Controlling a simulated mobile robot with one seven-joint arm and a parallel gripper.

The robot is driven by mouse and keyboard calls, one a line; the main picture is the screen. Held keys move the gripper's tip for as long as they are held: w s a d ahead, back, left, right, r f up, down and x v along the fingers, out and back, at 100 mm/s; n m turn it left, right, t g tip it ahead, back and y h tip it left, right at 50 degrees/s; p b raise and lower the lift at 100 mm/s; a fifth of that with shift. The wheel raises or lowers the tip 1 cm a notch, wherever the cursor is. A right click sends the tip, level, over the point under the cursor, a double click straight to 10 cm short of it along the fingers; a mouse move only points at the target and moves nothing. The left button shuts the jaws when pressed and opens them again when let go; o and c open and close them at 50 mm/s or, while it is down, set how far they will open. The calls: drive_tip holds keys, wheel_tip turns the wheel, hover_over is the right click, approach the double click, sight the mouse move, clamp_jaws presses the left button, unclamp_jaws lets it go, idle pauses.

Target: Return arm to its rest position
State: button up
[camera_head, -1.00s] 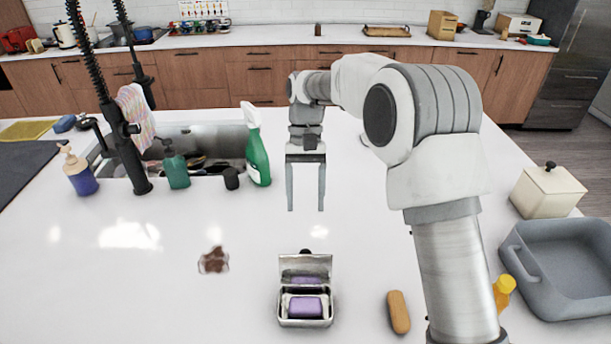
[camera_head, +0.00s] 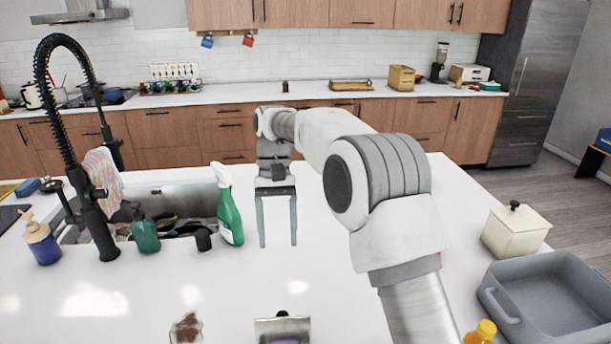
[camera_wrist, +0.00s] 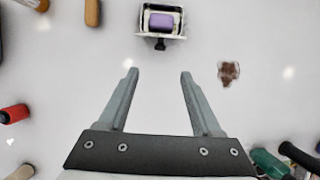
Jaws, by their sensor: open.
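My gripper (camera_head: 278,243) is open and empty, with its fingers pointing down above the white island top (camera_head: 190,285). In the head view it hangs to the right of the green spray bottle (camera_head: 229,212), apart from it. My arm comes in from the lower right and bends over toward the sink side. The gripper also shows in the wrist view (camera_wrist: 157,72), its two fingers spread with only bare counter between them. Beyond the fingertips in that view is a metal box (camera_wrist: 161,20) with a purple block (camera_wrist: 161,20) in it.
A sink (camera_head: 170,205) with a black tap (camera_head: 97,205), a teal soap bottle (camera_head: 145,234) and a blue pump bottle (camera_head: 42,243) are at left. A brown stain (camera_head: 186,328) is in front. A grey basin (camera_head: 550,305) and a lidded cream box (camera_head: 515,232) are at right.

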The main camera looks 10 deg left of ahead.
drive_tip(key=s+d+r+m+t+y, duration=0.1)
drive_tip(key=s+d+r+t, duration=0.25)
drive_tip(key=d+r, duration=0.3)
drive_tip(key=s+d+r+t, duration=0.2)
drive_tip(key=s+d+r, duration=0.3)
drive_tip(key=d, duration=0.3)
drive_tip(key=s+d+f+t, duration=0.1)
drive_tip(key=s+d+t, duration=0.1)
drive_tip(key=s+d, duration=0.3)
drive_tip(key=s+d+f+m+t, duration=0.1)
drive_tip(key=s+d+f+t, duration=0.1)
drive_tip(key=s+d, duration=0.4)
drive_tip(key=s, duration=0.3)
drive_tip(key=shift+s+f+t, duration=0.15)
drive_tip(key=shift+s+t, duration=0.2)
drive_tip(key=shift+s, duration=0.05)
